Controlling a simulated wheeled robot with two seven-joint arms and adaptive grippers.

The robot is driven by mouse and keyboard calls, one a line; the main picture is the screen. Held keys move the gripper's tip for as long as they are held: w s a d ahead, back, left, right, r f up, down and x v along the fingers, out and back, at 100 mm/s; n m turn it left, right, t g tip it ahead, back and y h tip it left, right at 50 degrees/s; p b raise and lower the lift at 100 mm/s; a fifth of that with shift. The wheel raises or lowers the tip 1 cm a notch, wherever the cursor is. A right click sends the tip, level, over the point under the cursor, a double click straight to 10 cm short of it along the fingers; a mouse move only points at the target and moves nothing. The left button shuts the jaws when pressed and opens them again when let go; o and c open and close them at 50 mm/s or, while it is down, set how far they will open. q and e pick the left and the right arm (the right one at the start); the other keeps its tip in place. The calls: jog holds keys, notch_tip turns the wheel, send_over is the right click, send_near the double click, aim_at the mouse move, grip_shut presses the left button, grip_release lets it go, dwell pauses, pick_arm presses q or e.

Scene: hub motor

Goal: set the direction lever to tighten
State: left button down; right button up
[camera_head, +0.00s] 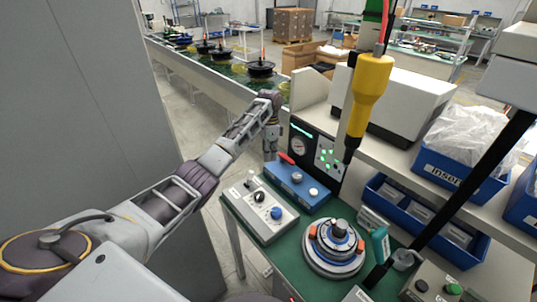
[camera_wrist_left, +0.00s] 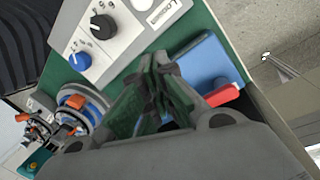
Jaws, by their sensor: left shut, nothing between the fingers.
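A red lever (camera_head: 286,158) stands out from the back end of a blue box (camera_head: 301,187) on the green bench. No label on it is readable, so I cannot tell its setting. My left gripper (camera_head: 270,156) points down just left of the lever, its fingers shut and empty. The fingers hide part of the box. I cannot tell whether they touch it. My right gripper is out of view.
A grey control box (camera_head: 259,208) with a black knob and a blue knob stands beside the blue box. A round fixture (camera_head: 335,247) sits to the right. A yellow screwdriver (camera_head: 368,90) hangs above the bench. Blue bins (camera_head: 424,220) fill the right side.

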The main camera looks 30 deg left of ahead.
aim_at(249, 179)
pick_arm(q)
jog(key=f, duration=0.2)
jog(key=s+f+p, duration=0.1)
jog(key=f, duration=0.4)
jog(key=shift+s+d+f, duration=0.15)
jog(key=shift+s+d, duration=0.05)
jog(key=shift+d, duration=0.2)
jog(key=shift+s+a+f+p, duration=0.1)
jog(key=shift+f+p, duration=0.2)
jog(key=shift+s+a+r+p, duration=0.45)
jog(key=shift+s+a, duration=0.1)
jog(key=shift+a, duration=0.15)
jog(key=shift+s+a+r+p, duration=0.3)
jog(key=shift+s+a+p, duration=0.15)
jog(key=shift+a, duration=0.2)
